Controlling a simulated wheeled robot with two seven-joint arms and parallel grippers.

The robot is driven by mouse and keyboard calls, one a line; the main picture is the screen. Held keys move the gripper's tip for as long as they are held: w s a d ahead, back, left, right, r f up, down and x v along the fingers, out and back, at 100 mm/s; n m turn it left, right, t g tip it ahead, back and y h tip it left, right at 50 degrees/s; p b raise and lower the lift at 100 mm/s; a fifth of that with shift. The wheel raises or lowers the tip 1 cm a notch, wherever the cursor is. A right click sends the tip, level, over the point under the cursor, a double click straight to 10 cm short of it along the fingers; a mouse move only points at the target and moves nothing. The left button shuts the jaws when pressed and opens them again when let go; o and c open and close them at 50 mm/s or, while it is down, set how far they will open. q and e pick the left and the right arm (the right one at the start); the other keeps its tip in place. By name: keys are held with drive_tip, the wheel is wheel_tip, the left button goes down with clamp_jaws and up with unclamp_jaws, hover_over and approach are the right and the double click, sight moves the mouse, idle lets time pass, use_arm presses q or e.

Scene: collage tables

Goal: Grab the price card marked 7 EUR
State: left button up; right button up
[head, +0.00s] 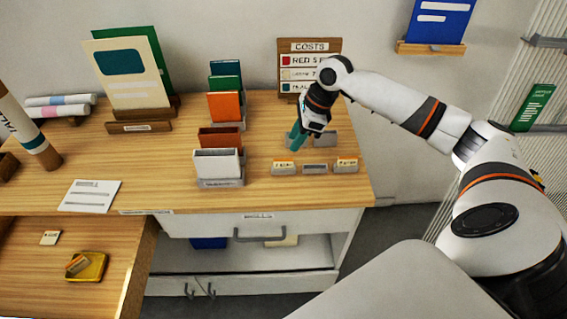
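Small price cards stand in grey holders near the table's right front: a left one (283,166) and a right one (346,163), both white with orange. Their print is too small to read, so I cannot tell which is marked 7 EUR. The holder between them (315,168) shows no clear card. More grey holders (325,138) stand behind. My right gripper (298,139) points down just behind the left card. Teal shows at its tip; I cannot tell whether that is fingers or a held piece. My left gripper is not in view.
A COSTS board (309,47) stands behind the gripper. A rack of coloured cards (226,107) stands to its left. A yellow tray (101,266) holding a small orange-and-white piece is on the lower table.

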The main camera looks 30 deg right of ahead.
sight(285, 159)
drive_tip(key=shift+x, duration=1.1)
drive_tip(key=p+x, duration=0.1)
drive_tip(key=x, duration=0.4)
drive_tip(key=shift+p, duration=0.35)
drive_tip(key=shift+f, duration=0.35)
clamp_jaws()
